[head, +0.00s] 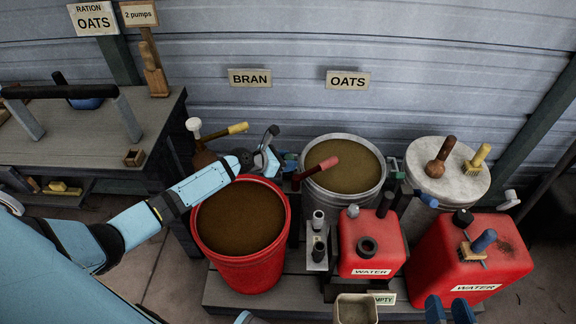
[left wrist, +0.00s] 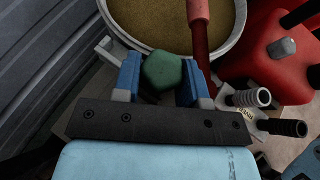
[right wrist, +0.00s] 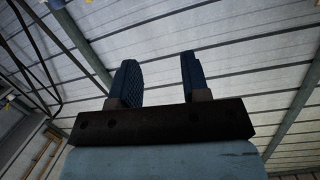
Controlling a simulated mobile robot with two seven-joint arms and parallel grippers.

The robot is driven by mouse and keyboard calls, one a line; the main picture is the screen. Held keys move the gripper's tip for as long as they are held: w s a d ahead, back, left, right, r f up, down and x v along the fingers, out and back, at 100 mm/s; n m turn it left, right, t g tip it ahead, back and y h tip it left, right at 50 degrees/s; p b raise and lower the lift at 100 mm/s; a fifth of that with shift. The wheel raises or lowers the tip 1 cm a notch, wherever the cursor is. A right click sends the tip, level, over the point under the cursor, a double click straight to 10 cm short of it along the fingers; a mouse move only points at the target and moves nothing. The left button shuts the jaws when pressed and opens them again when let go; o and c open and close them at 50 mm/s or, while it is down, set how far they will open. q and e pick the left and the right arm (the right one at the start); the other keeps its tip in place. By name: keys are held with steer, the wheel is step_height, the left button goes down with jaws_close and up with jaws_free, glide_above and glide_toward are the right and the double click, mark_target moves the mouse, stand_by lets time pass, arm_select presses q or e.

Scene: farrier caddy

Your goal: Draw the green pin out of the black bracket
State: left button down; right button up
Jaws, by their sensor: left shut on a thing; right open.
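The green pin (left wrist: 162,72) shows in the left wrist view as a faceted green head between the two blue fingers of my left gripper (left wrist: 158,75). My left gripper is shut on it. In the head view this gripper (head: 288,166) is between the red bucket and the oats bucket, at their rear. The black bracket cannot be made out; my gripper and the buckets hide that spot. My right gripper (head: 449,302) is at the bottom edge of the head view, open and empty. In the right wrist view its fingers (right wrist: 160,75) stand apart, facing the roof.
A red bucket (head: 252,274) and the grey oats bucket (head: 345,202) with a red-handled scoop (head: 321,168) flank my left gripper. Red water cans (head: 372,245) and a lidded grey bin (head: 457,185) stand to the right. A workbench (head: 95,147) is at left, the corrugated wall behind.

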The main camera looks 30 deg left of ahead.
mark_target(287, 157)
arm_select(q)
steer(key=shift+r+p, duration=0.3)
arm_select(e)
steer(key=shift+r, duration=0.35)
steer(key=shift+f, duration=0.15)
arm_select(q)
steer(key=shift+r, duration=0.1)
steer(key=shift+r+p, duration=0.4)
steer(key=shift+p, duration=0.15)
step_height(287, 157, up, 4)
steer(key=p, duration=0.5)
steer(key=shift+r, duration=0.3)
arm_select(e)
steer(key=s+d+f+g+h, duration=0.2)
steer(key=d+f+g, duration=0.1)
steer(key=f, duration=0.3)
steer(key=shift+s+d, duration=0.2)
